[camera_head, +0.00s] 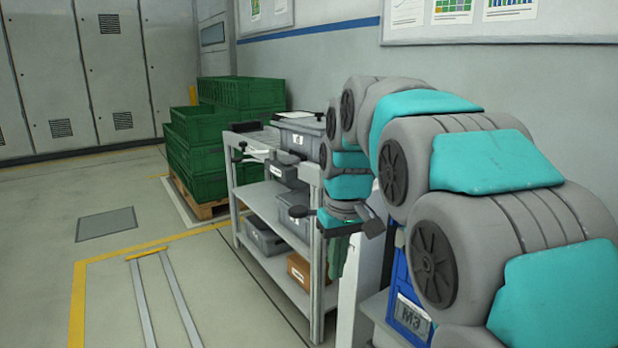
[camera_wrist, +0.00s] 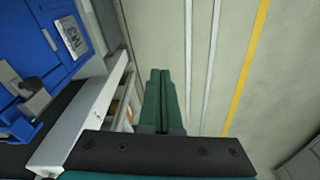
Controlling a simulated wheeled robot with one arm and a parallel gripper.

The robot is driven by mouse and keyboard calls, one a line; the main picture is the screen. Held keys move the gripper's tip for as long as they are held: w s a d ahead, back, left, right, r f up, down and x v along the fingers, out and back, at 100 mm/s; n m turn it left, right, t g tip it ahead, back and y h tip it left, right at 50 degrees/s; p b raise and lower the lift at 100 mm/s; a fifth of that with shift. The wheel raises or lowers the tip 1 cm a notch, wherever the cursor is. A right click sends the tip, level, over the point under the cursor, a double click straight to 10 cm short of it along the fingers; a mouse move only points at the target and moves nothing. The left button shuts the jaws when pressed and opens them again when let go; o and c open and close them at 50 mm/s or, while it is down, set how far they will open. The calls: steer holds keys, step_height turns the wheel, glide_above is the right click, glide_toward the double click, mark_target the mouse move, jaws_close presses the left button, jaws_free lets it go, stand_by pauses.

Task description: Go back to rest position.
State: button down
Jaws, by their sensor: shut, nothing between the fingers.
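My gripper (camera_head: 338,258) hangs at the end of my folded arm in the head view, beside the grey shelf cart (camera_head: 272,209). Its green fingers point down. In the wrist view my gripper (camera_wrist: 160,74) has both fingers together, with nothing between them, above the floor. My grey and teal arm fills the right of the head view and hides part of what is behind it.
A blue bin (camera_head: 393,270) labelled M3 stands behind my arm; it also shows in the wrist view (camera_wrist: 38,52). The cart holds grey boxes and a brown box (camera_head: 299,271). Green crates (camera_head: 193,160) stand on a pallet behind. The floor (camera_head: 50,230) at left is clear.

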steer(key=s+d+f+m+g, duration=0.1)
steer(key=s+d+f, duration=0.2)
steer(key=s, duration=0.7)
steer(key=s+d+f+m, duration=0.2)
steer(key=s+f, duration=0.4)
steer(key=s, duration=0.5)
steer(key=s+d+f+m+g, duration=0.1)
steer(key=s+d+f, duration=0.4)
steer(key=s, duration=0.5)
steer(key=shift+s+f+g+h, duration=0.3)
steer(key=shift+f, duration=0.05)
